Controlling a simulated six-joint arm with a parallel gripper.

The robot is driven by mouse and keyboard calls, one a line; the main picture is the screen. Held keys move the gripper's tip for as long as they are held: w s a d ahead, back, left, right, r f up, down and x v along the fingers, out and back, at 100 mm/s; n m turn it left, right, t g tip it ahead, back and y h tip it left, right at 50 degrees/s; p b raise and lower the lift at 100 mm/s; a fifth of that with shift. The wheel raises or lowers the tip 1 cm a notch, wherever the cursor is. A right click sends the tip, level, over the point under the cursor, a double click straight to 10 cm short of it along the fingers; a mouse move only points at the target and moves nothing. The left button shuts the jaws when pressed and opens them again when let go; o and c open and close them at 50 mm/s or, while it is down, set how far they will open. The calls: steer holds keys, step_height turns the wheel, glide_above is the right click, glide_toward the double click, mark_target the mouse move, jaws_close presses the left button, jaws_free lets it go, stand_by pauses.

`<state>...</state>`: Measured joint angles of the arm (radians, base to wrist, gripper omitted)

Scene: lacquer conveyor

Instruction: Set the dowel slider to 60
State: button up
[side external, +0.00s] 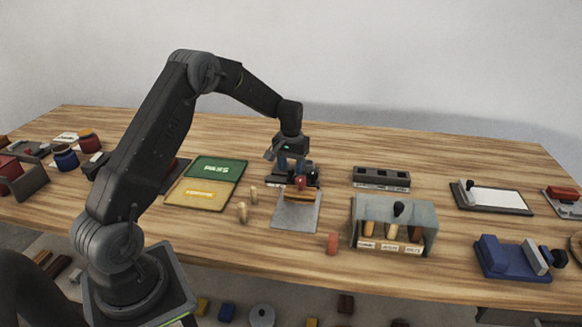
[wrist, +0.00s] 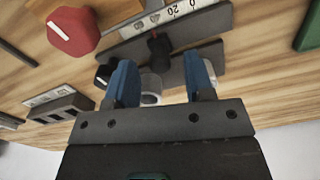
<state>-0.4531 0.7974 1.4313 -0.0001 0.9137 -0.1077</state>
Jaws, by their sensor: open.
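The dowel slider (wrist: 115,47) is a dark rail with a white scale strip; 0 and 20 can be read on it, upside down, in the wrist view. A dark upright knob (wrist: 158,46) stands at the rail, beyond and between my fingertips. My gripper (wrist: 160,70) is open, its blue fingers apart with no contact visible. A pale grey round piece (wrist: 150,88) also shows between the fingers. In the side view my gripper (side external: 291,166) points down over the slider and hides much of it.
A red knob (side external: 301,183) on a grey plate (side external: 296,215) stands just in front of the slider. A dark block (side external: 381,178) and a grey open-front box (side external: 395,210) are to the right.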

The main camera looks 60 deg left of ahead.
steer(key=shift+f, duration=0.35)
steer(key=shift+c, duration=0.4)
jaws_close()
